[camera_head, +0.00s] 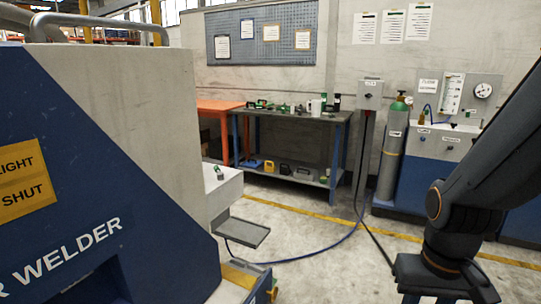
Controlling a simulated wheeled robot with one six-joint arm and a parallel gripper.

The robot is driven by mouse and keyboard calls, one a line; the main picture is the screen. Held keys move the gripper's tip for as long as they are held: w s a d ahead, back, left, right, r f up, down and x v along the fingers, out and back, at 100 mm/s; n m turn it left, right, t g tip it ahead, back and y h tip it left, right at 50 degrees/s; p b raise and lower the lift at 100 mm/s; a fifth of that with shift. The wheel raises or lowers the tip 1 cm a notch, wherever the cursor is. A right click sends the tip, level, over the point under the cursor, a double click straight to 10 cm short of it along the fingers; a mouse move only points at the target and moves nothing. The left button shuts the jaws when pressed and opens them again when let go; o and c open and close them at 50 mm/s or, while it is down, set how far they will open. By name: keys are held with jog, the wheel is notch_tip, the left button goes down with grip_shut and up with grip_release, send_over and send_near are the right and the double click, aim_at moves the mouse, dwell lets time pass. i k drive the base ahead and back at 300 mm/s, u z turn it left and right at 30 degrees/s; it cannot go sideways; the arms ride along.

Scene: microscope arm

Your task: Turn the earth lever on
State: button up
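I cannot make out a lever marked as earth in this view. A small green and dark fitting (219,172) sits on top of the pale box on the right side of the welder (110,100); it is too small to tell whether it is a lever or how it is set. A grey wall box (370,95) with a small label has dark cable running down from it. My dark arm rises at the right edge and leaves the picture, so my gripper is out of view.
A grey shelf plate (240,231) juts out below the pale box. A blue hose (300,259) crosses the floor. A workbench (290,116) with tools, a green-topped gas cylinder (391,150) and a blue cabinet (437,165) stand along the wall. The middle floor is mostly clear.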

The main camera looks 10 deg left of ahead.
aim_at(220, 175)
jog(key=z, duration=0.2)
jog(key=i, duration=1.15)
jog(key=u, duration=0.65)
jog(key=i, duration=0.75)
jog(key=u, duration=1.25)
jog(key=i, duration=0.45)
jog(key=u, duration=0.4)
